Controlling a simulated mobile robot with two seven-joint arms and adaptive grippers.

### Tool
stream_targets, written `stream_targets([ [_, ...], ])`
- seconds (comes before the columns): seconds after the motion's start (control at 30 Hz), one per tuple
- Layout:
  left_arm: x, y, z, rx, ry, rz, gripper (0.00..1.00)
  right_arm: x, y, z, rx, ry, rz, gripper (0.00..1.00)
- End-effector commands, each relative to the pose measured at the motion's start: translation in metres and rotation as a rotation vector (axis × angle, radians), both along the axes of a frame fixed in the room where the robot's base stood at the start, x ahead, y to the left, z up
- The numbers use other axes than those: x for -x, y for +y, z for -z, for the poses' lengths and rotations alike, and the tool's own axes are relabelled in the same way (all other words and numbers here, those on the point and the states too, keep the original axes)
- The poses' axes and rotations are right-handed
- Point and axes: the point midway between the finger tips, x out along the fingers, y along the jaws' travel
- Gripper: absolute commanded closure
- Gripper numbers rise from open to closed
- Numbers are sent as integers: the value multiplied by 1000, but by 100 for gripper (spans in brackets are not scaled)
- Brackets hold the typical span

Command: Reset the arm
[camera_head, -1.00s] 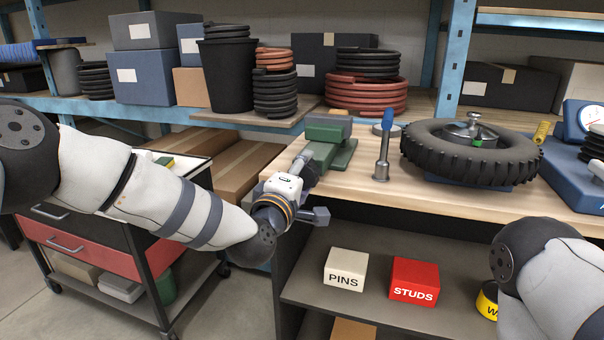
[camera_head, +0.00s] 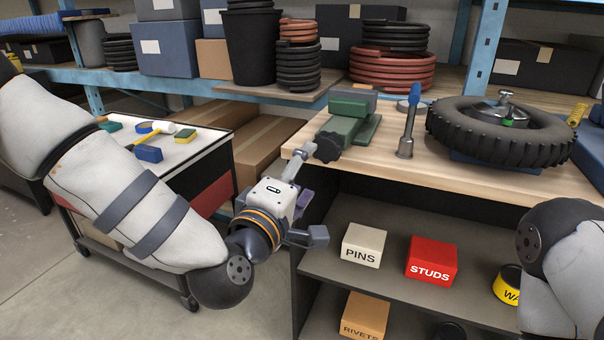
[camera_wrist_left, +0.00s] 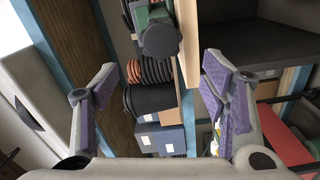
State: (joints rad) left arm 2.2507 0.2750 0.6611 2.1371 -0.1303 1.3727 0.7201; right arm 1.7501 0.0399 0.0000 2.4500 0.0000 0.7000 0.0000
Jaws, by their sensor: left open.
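My left gripper (camera_head: 312,218) is in front of the left end of the wooden workbench (camera_head: 455,180), below the level of its top. In the left wrist view my left gripper (camera_wrist_left: 160,75) has its purple-padded fingers spread wide with nothing between them. The left forearm comes in from the left, across the tool cart. Only a white and black part of my right arm shows at the lower right; the right gripper is out of view.
A green vise (camera_head: 349,125) stands on the bench near my left gripper, beside a tyre (camera_head: 440,130). A shelf below holds a PINS box (camera_head: 363,244) and a STUDS box (camera_head: 431,260). The tool cart (camera_head: 200,165) stands left. Floor is clear at lower left.

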Motion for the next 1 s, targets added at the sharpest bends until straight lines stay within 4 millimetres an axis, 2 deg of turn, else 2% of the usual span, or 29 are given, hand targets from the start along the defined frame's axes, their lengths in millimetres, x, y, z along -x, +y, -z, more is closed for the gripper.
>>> stream_targets([
  [0.27,2,1,0,0,0,0,34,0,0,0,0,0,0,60],
  [0.33,4,1,8,-18,16,4,34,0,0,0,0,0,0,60],
  [0.37,6,1,18,-40,35,11,34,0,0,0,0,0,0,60],
  [0.47,29,4,83,-189,166,61,34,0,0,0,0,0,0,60],
  [0.5,45,8,118,-273,240,95,34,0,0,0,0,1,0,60],
  [0.57,76,18,171,-403,355,157,34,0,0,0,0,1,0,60],
  [0.6,99,26,203,-488,432,204,34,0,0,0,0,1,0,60],
  [0.67,138,42,246,-608,547,280,34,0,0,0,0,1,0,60],
  [0.7,167,53,271,-684,623,337,34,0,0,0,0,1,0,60],
  [0.73,190,63,289,-739,681,382,34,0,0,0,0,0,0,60],
  [0.83,270,100,333,-908,870,547,34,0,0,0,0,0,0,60],
  [0.9,323,127,349,-1001,989,664,34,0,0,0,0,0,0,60],
  [1.0,383,158,357,-1092,1123,805,34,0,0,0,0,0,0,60],
])
